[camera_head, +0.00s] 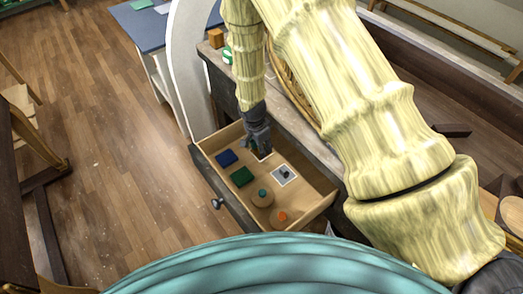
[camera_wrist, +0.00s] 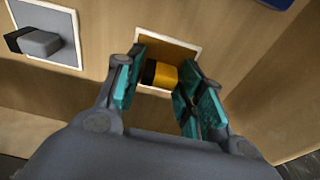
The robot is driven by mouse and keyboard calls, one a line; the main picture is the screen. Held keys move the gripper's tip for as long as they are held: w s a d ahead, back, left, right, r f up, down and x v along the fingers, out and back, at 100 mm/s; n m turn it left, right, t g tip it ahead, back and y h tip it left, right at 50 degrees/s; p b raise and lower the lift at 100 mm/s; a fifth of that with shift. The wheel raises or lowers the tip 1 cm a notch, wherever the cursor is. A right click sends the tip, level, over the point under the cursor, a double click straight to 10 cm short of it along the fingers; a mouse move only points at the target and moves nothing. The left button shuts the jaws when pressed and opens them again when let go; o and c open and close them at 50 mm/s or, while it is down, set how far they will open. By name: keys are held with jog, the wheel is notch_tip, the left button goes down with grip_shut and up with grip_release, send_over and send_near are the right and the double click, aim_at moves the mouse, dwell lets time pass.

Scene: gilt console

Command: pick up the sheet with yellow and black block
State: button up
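The sheet with the yellow and black block (camera_wrist: 158,73) lies in the open drawer, its pale-edged square sheet (camera_wrist: 184,50) partly covered by my gripper in the wrist view. The block is black at its left end and yellow on the right. My gripper (camera_wrist: 157,90) is open, with one teal-padded finger on each side of the block. I cannot tell whether the fingers touch it. In the head view my gripper (camera_head: 264,150) points down into the drawer and hides most of this sheet.
The wooden drawer (camera_head: 318,205) also holds a sheet with a grey and black block (camera_head: 284,175), a blue piece (camera_head: 227,157), a green piece (camera_head: 241,176) and two round wooden pieces with teal (camera_head: 262,198) and orange (camera_head: 280,216) tops. Drawer walls stand close around my gripper.

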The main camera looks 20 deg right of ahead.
jog(key=shift+c, duration=0.9)
jog(key=shift+r, duration=0.15)
jog(key=shift+r+b, duration=0.3)
jog(key=shift+r, duration=0.2)
jog(key=shift+s+r+b, duration=0.15)
jog(key=shift+r+b, duration=0.1)
jog(key=shift+r, duration=0.3)
jog(key=shift+s+r+b, duration=0.15)
jog(key=shift+r+b, duration=0.1)
jog(key=shift+r, duration=0.3)
jog(key=s+b, duration=0.1)
jog(key=s, duration=0.4)
jog(key=s+r+b, duration=0.1)
jog(key=s, duration=0.4)
jog(key=s+b, duration=0.1)
jog(key=s, duration=0.4)
jog(key=shift+s+a+r, duration=0.25)
jog(key=shift+a+r, duration=0.05)
jog(key=shift+o, duration=0.9)
jog(key=c, duration=0.4)
